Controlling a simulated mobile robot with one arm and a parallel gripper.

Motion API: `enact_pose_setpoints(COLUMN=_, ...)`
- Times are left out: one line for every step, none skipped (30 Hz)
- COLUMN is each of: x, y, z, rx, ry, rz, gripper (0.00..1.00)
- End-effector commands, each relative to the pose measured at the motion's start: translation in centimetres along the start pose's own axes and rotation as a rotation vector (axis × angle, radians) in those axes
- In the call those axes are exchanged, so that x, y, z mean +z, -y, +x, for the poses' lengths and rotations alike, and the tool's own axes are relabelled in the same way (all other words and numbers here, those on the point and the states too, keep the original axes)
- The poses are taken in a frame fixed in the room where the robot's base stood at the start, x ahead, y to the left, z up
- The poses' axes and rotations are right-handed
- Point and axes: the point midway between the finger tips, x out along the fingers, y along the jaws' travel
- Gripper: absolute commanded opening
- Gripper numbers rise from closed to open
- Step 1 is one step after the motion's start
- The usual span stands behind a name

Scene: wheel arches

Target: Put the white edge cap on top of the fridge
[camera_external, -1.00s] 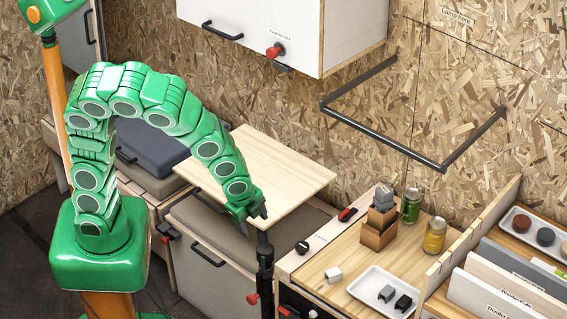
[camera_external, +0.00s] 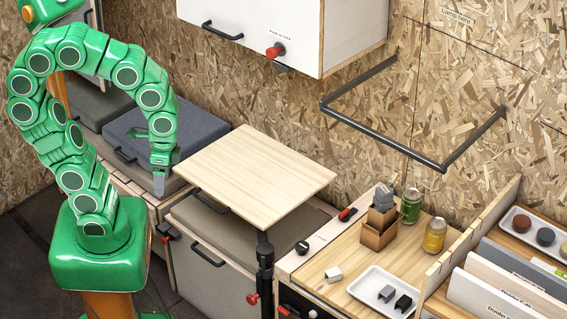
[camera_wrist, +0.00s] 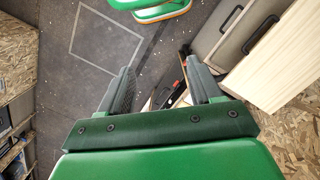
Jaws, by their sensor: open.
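A small white block, which looks like the white edge cap (camera_external: 333,274), lies on the wooden counter (camera_external: 318,266) at the lower right of the external view. A grey and a black piece of similar shape lie in a white tray (camera_external: 370,301) beside it. I cannot tell for sure which unit is the fridge; a dark-fronted one (camera_external: 296,301) shows partly under that counter. My gripper (camera_external: 160,183) points down near the grey cushion, left of the wooden tabletop and far from the white cap. In the wrist view my gripper (camera_wrist: 161,88) is open with nothing between its fingers.
The bare square tabletop (camera_external: 255,175) on a post stands between my gripper and the counter. A black rail (camera_external: 385,138) and white cabinet (camera_external: 270,35) are above.

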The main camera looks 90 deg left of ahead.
Motion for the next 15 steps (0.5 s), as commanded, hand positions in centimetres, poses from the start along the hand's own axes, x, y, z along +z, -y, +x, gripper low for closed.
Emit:
enact_pose_setpoints(x=0.9, y=-0.3, z=-0.6, rx=0.009, ry=-0.008, rz=-0.013, gripper=0.64)
enact_pose_setpoints(x=1.4, y=-0.3, z=-0.7, rx=0.01, ry=-0.001, rz=-0.024, gripper=0.64)
enact_pose_setpoints(x=1.9, y=-0.2, z=-0.9, rx=0.009, ry=0.006, rz=-0.038, gripper=0.64)
enact_pose_setpoints(x=2.3, y=-0.2, z=-0.9, rx=0.007, ry=0.009, rz=-0.046, gripper=0.64)
enact_pose_setpoints(x=2.5, y=-0.2, z=-1.0, rx=0.007, ry=0.012, rz=-0.055, gripper=0.64)
enact_pose_setpoints(x=2.8, y=-0.1, z=-1.1, rx=0.006, ry=0.014, rz=-0.062, gripper=0.64)
enact_pose_setpoints(x=2.9, y=-0.1, z=-1.1, rx=0.005, ry=0.015, rz=-0.066, gripper=0.64)
enact_pose_setpoints(x=3.0, y=-0.1, z=-1.1, rx=0.004, ry=0.016, rz=-0.069, gripper=0.64)
enact_pose_setpoints(x=3.1, y=-0.1, z=-1.2, rx=0.004, ry=0.017, rz=-0.072, gripper=0.64)
enact_pose_setpoints(x=3.1, y=-0.1, z=-1.2, rx=0.003, ry=0.017, rz=-0.073, gripper=0.64)
enact_pose_setpoints(x=3.1, y=-0.1, z=-1.2, rx=0.003, ry=0.018, rz=-0.073, gripper=0.64)
enact_pose_setpoints(x=3.1, y=-0.1, z=-1.2, rx=0.003, ry=0.018, rz=-0.073, gripper=0.64)
enact_pose_setpoints(x=3.1, y=-0.1, z=-1.2, rx=0.003, ry=0.018, rz=-0.073, gripper=0.64)
enact_pose_setpoints(x=3.1, y=-0.1, z=-1.1, rx=0.003, ry=0.018, rz=-0.073, gripper=0.64)
enact_pose_setpoints(x=3.1, y=-0.1, z=-1.1, rx=0.003, ry=0.018, rz=-0.072, gripper=0.64)
